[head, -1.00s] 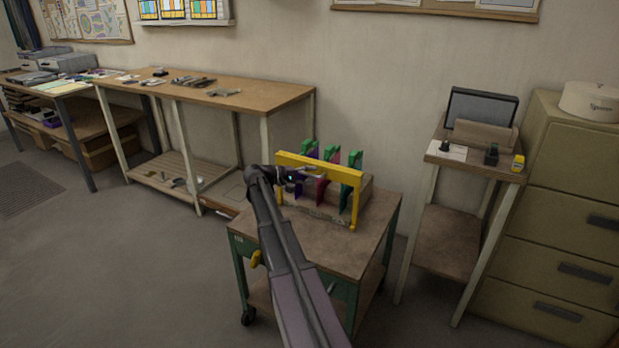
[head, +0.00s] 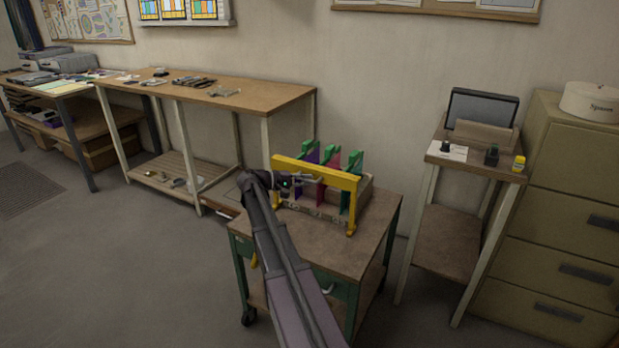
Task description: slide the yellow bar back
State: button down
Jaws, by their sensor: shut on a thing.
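The yellow bar (head: 338,179) spans the front of a rack (head: 325,217) on the green cart, with a leg down at its right end. Behind it stand several upright coloured glass panes, purple, red and green (head: 351,192), with green clips on top. My gripper (head: 305,180) is at the left half of the bar, on its near side, its fingers small and dark. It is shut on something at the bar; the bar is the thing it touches. The exact finger contact is too small to see.
The rack stands on the cart's brown top (head: 310,246), which is bare in front. A wooden workbench (head: 255,92) stands behind left. A small stand (head: 455,178) with a dark-framed panel and small bottles is at the right, beside a filing cabinet (head: 560,220).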

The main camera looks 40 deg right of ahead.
jog(key=shift+s+a+f, duration=0.1)
jog(key=shift+s+a, duration=0.25)
jog(key=shift+a, duration=0.4)
jog(key=shift+s+a, duration=0.3)
jog(key=shift+a, duration=0.45)
jog(key=c, duration=0.7)
grip_release()
jog(key=shift+w, duration=0.1)
